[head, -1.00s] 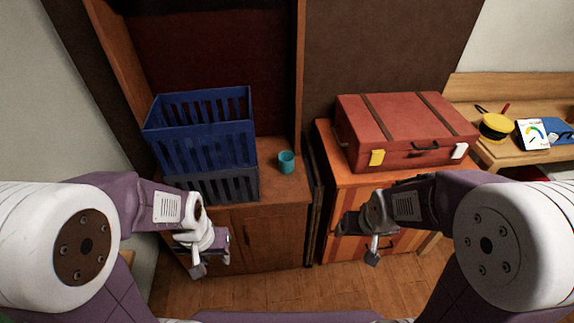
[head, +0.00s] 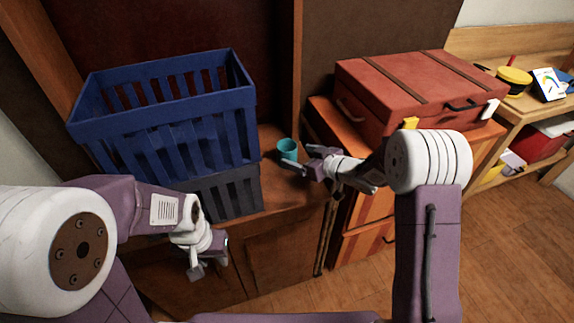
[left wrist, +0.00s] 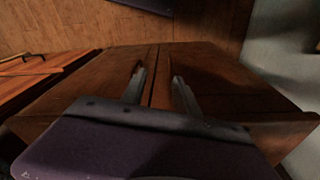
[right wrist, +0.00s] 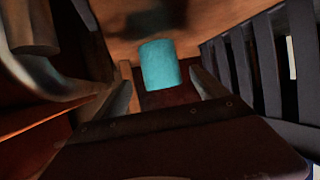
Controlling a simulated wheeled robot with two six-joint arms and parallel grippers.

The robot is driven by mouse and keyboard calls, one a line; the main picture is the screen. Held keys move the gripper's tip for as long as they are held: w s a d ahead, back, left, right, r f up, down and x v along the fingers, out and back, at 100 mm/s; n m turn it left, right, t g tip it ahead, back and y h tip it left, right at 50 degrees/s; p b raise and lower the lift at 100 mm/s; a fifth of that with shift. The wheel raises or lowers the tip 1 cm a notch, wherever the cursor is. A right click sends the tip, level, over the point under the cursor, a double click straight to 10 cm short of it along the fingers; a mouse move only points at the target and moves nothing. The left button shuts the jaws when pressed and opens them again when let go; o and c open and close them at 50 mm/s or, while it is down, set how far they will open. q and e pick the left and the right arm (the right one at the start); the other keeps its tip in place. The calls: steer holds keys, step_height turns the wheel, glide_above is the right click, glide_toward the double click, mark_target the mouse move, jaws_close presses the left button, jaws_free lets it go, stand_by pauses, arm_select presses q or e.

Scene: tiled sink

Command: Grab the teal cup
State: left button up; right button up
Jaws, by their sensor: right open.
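The teal cup (head: 287,149) stands upright on the brown wooden cabinet top (head: 286,196), to the right of the crates. My right gripper (head: 300,163) is open and close to the cup, on its right and near side. In the right wrist view the cup (right wrist: 159,65) shows between and just beyond the two open fingers (right wrist: 160,92); whether they touch it I cannot tell. My left gripper (head: 205,262) hangs low in front of the cabinet. In the left wrist view its fingers (left wrist: 157,78) are apart with nothing between them.
A blue crate (head: 170,125) sits over a dark grey crate (head: 232,190) left of the cup. A red suitcase (head: 400,95) lies on the striped orange cabinet (head: 372,225) at right. A wooden shelf (head: 540,105) with small items is at far right.

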mark_target(281, 148)
steer(key=b+x, duration=0.1)
steer(key=x, duration=0.4)
steer(key=b+x, duration=0.1)
steer(key=x, duration=0.3)
steer(key=shift+w+a+r, duration=0.2)
steer(key=shift+r, duration=0.25)
steer(key=c, duration=1.4)
steer(key=shift+c, duration=0.2)
step_height(281, 148, up, 5)
steer(key=p, duration=0.2)
steer(key=shift+d+p, duration=0.1)
steer(key=shift+p, duration=0.3)
steer(key=s+d+r+p, duration=0.3)
steer(key=d+r, duration=0.3)
steer(key=d, duration=0.5)
steer(key=shift+s+p, duration=0.35)
steer(key=shift+p, duration=0.05)
